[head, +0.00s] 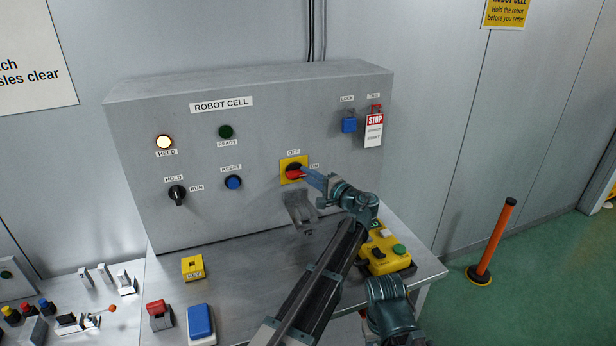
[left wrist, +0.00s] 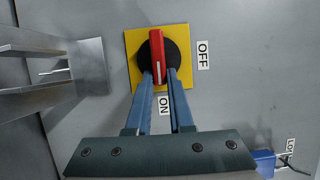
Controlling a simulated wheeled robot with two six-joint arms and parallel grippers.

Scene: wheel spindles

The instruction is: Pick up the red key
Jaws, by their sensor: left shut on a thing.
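A red-topped piece (head: 156,306) on a grey base sits at the front left of the bench; I cannot tell whether it is the red key. A yellow block labelled KEY (head: 192,267) stands behind it. My left gripper (head: 301,173) is shut on the red switch handle (head: 293,174), on a yellow plate on the panel. In the left wrist view, my left gripper (left wrist: 159,82) has its blue fingers on either side of the red handle (left wrist: 157,52), whose white mark is at the ON end.
A grey bracket (head: 301,210) juts from the panel below the switch. A blue padlock (head: 349,125) and a STOP tag (head: 374,132) hang at the right. A yellow control box (head: 384,255) and a blue-topped block (head: 200,322) stand on the bench (head: 240,277).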

